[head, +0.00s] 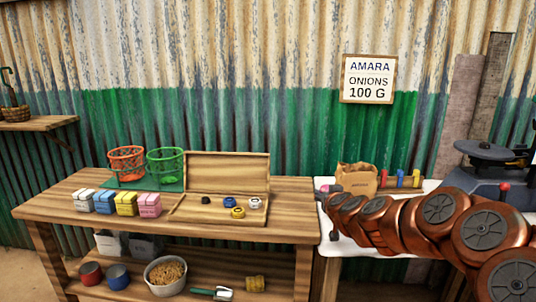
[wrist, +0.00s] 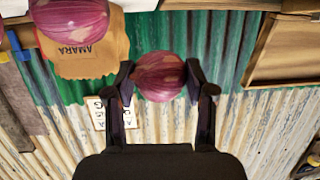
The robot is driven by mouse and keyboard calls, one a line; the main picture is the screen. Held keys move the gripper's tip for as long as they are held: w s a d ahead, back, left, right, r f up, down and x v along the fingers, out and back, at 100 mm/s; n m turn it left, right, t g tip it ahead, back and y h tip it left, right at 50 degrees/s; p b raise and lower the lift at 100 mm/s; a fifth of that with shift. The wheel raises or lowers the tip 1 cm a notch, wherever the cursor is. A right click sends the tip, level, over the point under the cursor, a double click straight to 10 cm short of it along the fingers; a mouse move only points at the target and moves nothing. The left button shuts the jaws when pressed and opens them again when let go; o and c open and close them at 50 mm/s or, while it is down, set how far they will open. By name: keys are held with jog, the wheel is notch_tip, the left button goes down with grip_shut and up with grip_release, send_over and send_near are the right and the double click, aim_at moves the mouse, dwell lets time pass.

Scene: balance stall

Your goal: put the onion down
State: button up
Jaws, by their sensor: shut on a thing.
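The onion (wrist: 160,78) is purple-red with paler patches. In the wrist view it sits between the two dark fingers of my gripper (wrist: 159,88), which is shut on it. Another purple onion (wrist: 70,20) shows in front of the brown paper bag (wrist: 88,58) marked AMARA, and part of a third purple round thing (wrist: 2,32) is cut off at the left edge. In the head view the paper bag (head: 357,179) stands on the white-topped table (head: 428,186) at right. My arm hides much of that table, and my gripper cannot be made out there.
A scale (head: 484,153) stands at the far right, near coloured blocks (head: 400,179). The wooden bench (head: 105,222) at left holds orange (head: 126,160) and green baskets (head: 165,163), several small boxes (head: 103,201) and an open wooden case (head: 190,207). A sign (head: 369,79) reads AMARA ONIONS 100 G.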

jog(key=shift+f, duration=0.15)
jog(key=s+r+m+h+p, duration=0.1)
jog(key=s+r+p, duration=0.4)
jog(key=r+p, duration=0.8)
jog(key=s+r+m+h+p, duration=0.2)
jog(key=s+r+p, duration=0.4)
jog(key=r+p, duration=0.6)
jog(key=h+p, duration=0.1)
jog(key=p, duration=0.2)
jog(key=shift+r+g, duration=0.3)
jog(key=shift+r, duration=0.1)
jog(key=shift+a, duration=0.1)
